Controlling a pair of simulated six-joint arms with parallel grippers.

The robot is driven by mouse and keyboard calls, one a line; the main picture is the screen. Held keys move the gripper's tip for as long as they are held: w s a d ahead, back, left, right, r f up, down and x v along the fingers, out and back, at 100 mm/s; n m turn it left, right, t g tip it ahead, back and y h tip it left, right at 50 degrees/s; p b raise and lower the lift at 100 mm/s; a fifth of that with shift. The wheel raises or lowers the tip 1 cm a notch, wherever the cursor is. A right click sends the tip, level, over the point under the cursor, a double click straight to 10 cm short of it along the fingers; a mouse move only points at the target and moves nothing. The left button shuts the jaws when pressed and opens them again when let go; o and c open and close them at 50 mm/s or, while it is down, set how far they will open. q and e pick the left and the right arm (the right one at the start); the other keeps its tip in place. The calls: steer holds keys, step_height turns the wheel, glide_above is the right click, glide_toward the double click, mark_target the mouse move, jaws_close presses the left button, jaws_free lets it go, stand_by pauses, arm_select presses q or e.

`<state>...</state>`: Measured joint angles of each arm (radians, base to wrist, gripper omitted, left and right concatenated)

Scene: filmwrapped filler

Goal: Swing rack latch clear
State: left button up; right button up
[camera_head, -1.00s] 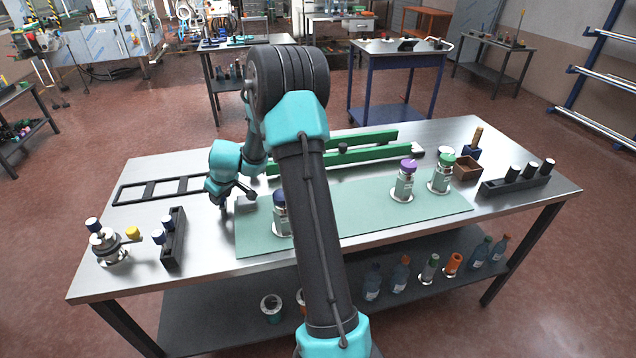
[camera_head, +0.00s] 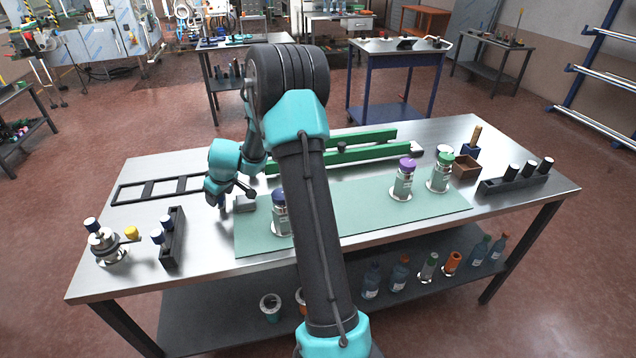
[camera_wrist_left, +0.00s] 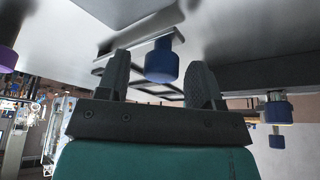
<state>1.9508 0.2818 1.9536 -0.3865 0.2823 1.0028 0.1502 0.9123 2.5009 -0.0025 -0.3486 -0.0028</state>
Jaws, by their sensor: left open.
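My left gripper (camera_head: 223,200) is low over the left part of the steel table, near the left edge of the green mat. In the left wrist view its fingers (camera_wrist_left: 160,78) are open, with a blue knob (camera_wrist_left: 162,62) between them in the picture; contact cannot be told. The knob joins a flat grey bar (camera_wrist_left: 140,38). In the head view a small grey block (camera_head: 244,204) lies just right of the gripper; whether it belongs to the latch is unclear. A dark rack (camera_head: 172,240) with blue-capped vials stands at the left. My right gripper is not in view.
A blue-capped bottle (camera_head: 279,208) stands on the mat (camera_head: 340,212), partly beside my arm. Purple-capped (camera_head: 403,180) and green-capped (camera_head: 441,172) bottles stand farther right. A black ladder-like frame (camera_head: 160,187) and green rails (camera_head: 375,155) lie behind. A yellow knob (camera_head: 131,232) is at far left.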

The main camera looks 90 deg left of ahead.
arm_select(q)
steer(key=v, duration=1.7)
steer(key=shift+w, duration=0.2)
